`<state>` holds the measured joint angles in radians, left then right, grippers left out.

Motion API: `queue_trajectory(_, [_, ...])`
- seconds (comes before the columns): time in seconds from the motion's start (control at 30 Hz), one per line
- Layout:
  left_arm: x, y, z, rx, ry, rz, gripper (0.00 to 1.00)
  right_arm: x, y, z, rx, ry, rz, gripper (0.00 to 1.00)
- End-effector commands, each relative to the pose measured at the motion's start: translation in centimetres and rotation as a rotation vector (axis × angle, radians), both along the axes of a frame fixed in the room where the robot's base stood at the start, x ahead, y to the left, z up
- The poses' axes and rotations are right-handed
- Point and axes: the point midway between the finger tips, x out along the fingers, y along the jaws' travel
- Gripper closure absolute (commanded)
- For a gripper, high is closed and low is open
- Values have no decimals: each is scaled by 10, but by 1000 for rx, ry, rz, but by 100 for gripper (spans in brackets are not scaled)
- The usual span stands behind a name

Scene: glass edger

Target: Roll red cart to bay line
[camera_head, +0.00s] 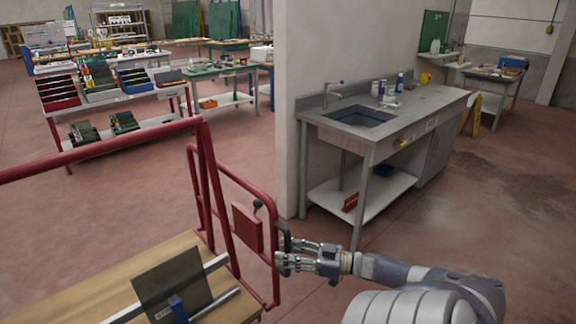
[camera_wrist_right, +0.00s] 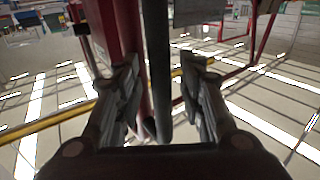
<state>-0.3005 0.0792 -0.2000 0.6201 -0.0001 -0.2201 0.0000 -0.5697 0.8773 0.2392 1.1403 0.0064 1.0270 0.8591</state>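The red cart (camera_head: 202,180) stands at the left in the head view, with a red tube frame and a wooden deck (camera_head: 75,284). A dark upright grip (camera_head: 284,232) is on its side loop nearest my right arm. My right gripper (camera_head: 283,256) reaches this grip from the right. In the right wrist view the dark bar (camera_wrist_right: 157,50) runs between the fingers of my right gripper (camera_wrist_right: 160,76). The fingers stand apart with gaps beside the bar. My left gripper is in neither view. No bay line can be made out.
A dark panel (camera_head: 171,282) leans on the cart's deck. A sink bench (camera_head: 350,128) stands beyond my right arm, beside a wall end (camera_head: 312,50). Worktables (camera_head: 115,97) stand at the back left. The reddish floor (camera_head: 105,190) beyond the cart is clear.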

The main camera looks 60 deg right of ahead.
Motion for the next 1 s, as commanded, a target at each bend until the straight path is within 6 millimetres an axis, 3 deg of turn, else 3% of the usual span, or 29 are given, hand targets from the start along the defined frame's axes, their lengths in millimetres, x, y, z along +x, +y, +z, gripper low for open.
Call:
queue_trajectory(0.23, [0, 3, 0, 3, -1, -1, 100, -14, -4, -1, 1, 3, -1, 64])
queue_trajectory(0.7, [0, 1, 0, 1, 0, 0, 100, -101, -33, -1, -1, 2, -3, 64])
queue_trajectory(1.0, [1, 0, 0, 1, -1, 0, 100, -115, -37, 0, 0, 0, -1, 64])
